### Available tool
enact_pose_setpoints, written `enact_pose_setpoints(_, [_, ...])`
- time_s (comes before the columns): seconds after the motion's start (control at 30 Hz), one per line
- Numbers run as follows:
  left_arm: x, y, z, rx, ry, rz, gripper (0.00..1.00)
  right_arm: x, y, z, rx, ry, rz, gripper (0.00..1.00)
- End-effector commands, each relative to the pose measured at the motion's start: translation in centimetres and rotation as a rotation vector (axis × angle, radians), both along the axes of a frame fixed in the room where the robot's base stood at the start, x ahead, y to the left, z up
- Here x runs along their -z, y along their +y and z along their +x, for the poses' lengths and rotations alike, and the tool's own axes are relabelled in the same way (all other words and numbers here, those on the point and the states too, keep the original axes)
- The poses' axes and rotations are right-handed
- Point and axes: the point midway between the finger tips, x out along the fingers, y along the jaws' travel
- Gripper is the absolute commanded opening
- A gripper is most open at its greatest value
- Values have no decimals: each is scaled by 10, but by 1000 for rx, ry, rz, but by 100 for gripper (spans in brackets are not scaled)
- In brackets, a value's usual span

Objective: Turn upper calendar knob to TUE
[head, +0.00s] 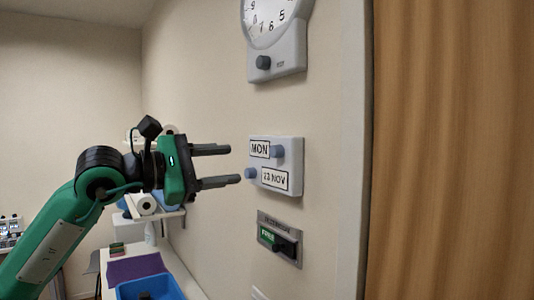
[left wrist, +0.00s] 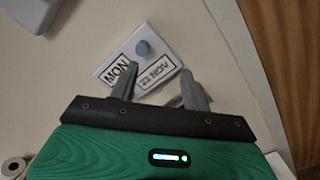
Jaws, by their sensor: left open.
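The white calendar box (head: 297,160) is mounted on the wall, with MON in its upper window and a NOV date in its lower one. Its blue-grey upper knob (head: 277,152) sits right of MON. The lower knob (head: 251,173) sits left of the date. My left gripper (head: 233,165) is open and empty, left of the calendar, its fingers pointing towards it. In the left wrist view the calendar (left wrist: 171,40) lies beyond the fingertips (left wrist: 158,73), and the upper knob (left wrist: 143,47) shows clear of them. The lower knob cannot be made out there. My right gripper is out of view.
A wall clock (head: 277,60) with a knob hangs above the calendar. A grey panel (head: 292,252) with a green window and dark knob is below it. A wooden surface (head: 450,150) stands right. A table with a blue bin (head: 180,294) is below left.

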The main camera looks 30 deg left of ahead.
Motion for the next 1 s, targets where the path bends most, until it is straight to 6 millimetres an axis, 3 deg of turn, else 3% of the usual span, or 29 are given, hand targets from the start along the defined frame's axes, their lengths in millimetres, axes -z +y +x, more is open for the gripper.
enact_pose_setpoints(0.13, [-16, 20, -10, -108, -19, 86, 48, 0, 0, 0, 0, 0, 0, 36])
enact_pose_setpoints(0.37, [-21, 19, 2, -121, -16, 96, 48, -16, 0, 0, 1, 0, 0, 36])
enact_pose_setpoints(1.0, [-22, -10, 88, -116, -16, 90, 48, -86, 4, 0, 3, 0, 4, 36])
